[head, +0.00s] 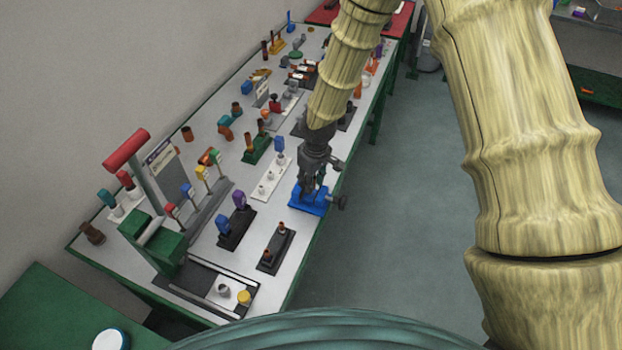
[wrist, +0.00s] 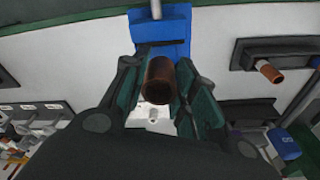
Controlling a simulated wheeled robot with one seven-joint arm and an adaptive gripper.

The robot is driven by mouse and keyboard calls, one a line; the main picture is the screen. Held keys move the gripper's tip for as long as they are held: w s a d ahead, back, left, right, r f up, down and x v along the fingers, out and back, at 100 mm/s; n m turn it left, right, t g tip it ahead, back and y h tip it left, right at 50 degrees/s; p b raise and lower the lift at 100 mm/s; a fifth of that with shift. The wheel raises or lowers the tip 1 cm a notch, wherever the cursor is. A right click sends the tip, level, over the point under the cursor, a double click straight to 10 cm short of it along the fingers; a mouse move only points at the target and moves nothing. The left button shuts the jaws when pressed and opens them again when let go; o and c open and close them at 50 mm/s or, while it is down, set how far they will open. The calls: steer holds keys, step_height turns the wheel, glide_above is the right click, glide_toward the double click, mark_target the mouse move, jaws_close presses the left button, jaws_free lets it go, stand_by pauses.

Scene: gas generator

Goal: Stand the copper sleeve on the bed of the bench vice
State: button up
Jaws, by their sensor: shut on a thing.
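The blue bench vice (head: 308,204) stands at the right edge of the long bench, with its screw handle towards the edge. In the wrist view the blue vice (wrist: 168,28) shows just beyond my fingers. My gripper (head: 311,186) is over the vice, pointing down. The copper sleeve (wrist: 158,82), a brown open-ended tube, is between the fingers, and my gripper (wrist: 158,88) is shut on it. The sleeve's near end faces the wrist camera. Its lower end is hidden, so I cannot tell whether it touches the vice bed. The gripper hides the sleeve in the head view.
A black base with copper-coloured pegs (head: 279,246) lies on the near side of the vice. A white strip with a blue-topped piece (head: 270,182) and a black base with blue and purple handles (head: 235,228) stand to the left. The aisle floor (head: 400,230) is clear.

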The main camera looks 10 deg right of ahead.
steer(key=shift+f+b, duration=0.5)
steer(key=shift+f, duration=0.4)
steer(key=o, duration=0.9)
steer(key=shift+o, duration=0.2)
steer(key=shift+r, duration=0.15)
steer(key=r, duration=0.4)
steer(key=s+r, duration=0.1)
steer(key=r, duration=0.6)
steer(key=shift+s+d+r, duration=0.15)
steer(key=shift+d+r, duration=0.15)
steer(key=shift+d, duration=0.05)
